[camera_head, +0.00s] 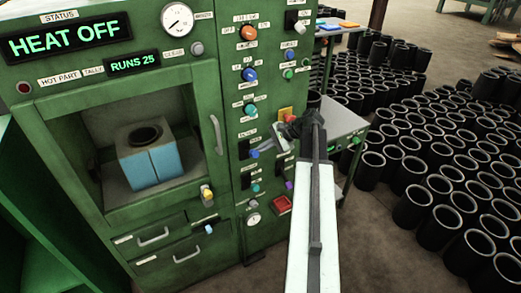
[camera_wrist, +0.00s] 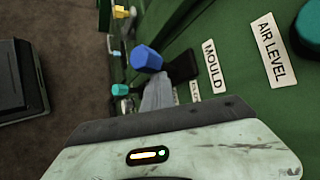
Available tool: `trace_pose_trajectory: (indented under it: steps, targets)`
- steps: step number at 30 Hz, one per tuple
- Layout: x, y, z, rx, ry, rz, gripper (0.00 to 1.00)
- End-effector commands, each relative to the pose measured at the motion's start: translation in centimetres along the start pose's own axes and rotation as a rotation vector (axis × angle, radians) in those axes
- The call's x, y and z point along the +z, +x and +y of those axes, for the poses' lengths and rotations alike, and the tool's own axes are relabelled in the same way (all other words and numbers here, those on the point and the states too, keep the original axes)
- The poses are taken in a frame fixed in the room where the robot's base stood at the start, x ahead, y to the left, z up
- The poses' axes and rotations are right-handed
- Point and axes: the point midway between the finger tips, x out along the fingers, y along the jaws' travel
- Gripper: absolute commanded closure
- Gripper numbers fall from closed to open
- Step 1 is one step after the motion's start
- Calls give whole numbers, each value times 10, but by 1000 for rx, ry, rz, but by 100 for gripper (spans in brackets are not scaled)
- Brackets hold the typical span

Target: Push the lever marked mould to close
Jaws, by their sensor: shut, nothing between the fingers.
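The mould lever has a blue knob (camera_wrist: 147,58) on a black mount (camera_wrist: 182,66), beside the white label MOULD (camera_wrist: 213,66) on the green panel. In the head view its blue knob (camera_head: 254,153) sticks out from the panel, just below and left of my gripper (camera_head: 268,143). In the wrist view the grey fingers of my gripper (camera_wrist: 157,88) are together and empty, with their tips close beside the blue knob. I cannot tell whether they touch it. The mould (camera_head: 152,163), a grey and blue block with a dark round opening, sits in the machine's chamber.
The display reads HEAT OFF (camera_head: 66,37); another reads RUNS 25 (camera_head: 132,63). Several other knobs crowd the panel, including a teal one (camera_wrist: 310,25) by the AIR LEVEL label. A small side table (camera_head: 345,122) stands right of the machine; many black sleeves (camera_head: 415,206) cover the floor beyond.

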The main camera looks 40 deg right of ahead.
Motion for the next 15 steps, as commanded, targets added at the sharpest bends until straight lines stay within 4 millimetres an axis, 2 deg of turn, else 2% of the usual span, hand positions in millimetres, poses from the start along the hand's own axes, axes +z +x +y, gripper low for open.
trace_pose_trajectory:
  steps: [1, 8, 15]
  targets:
    - [6, 0, 0, 1, 0, -15, 100]
    - [1, 3, 2, 1, 0, -15, 100]
    - [-28, 15, 11, 4, 0, -11, 100]
